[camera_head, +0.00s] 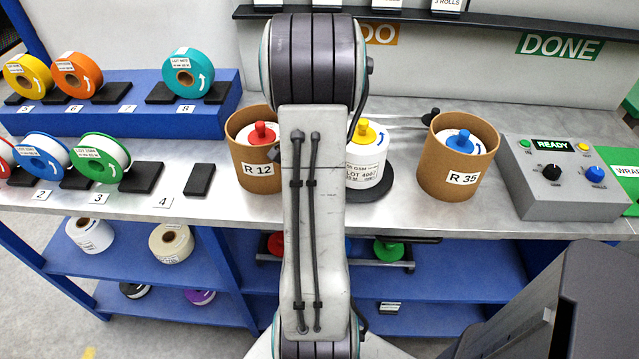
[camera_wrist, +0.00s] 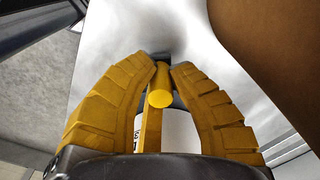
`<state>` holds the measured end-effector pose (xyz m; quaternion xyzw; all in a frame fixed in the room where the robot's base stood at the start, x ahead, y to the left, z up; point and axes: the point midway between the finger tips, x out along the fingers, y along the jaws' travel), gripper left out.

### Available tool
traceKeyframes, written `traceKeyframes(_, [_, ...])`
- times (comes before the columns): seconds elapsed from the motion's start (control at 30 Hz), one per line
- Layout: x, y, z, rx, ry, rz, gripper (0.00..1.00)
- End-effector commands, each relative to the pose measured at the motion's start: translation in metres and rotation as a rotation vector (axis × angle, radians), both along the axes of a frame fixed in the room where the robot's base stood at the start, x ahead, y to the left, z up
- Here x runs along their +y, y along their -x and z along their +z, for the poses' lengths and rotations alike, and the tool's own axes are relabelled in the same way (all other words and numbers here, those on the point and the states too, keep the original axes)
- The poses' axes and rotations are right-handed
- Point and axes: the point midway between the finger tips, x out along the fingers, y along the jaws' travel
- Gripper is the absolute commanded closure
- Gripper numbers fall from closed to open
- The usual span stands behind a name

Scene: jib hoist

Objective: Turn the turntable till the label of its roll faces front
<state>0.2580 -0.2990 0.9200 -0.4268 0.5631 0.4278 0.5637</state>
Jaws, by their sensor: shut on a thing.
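The white roll (camera_head: 379,160) stands upright on a dark round turntable (camera_head: 378,190) on the metal bench, between two brown tubs. Its label (camera_head: 361,176) shows on the front side, reading LOT and a number, partly hidden by my arm. A yellow knob (camera_head: 372,131) tops the roll. The white roll shows below the peg (camera_wrist: 181,132). My gripper is hidden behind my arm in the head view.
Tub R 12 (camera_head: 254,178) stands to the left and tub R 35 (camera_head: 455,183) to the right, close to the roll. A control box (camera_head: 560,185) with a READY display is at the right. Coloured rolls (camera_head: 100,158) stand on the left racks.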

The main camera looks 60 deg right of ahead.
Motion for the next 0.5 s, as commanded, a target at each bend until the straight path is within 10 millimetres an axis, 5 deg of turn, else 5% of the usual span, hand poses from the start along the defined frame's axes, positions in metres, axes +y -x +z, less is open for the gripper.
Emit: traceKeyframes(0.5, [-0.0033, -0.007, 0.0001, 0.0, 0.0, 0.003, 1.0])
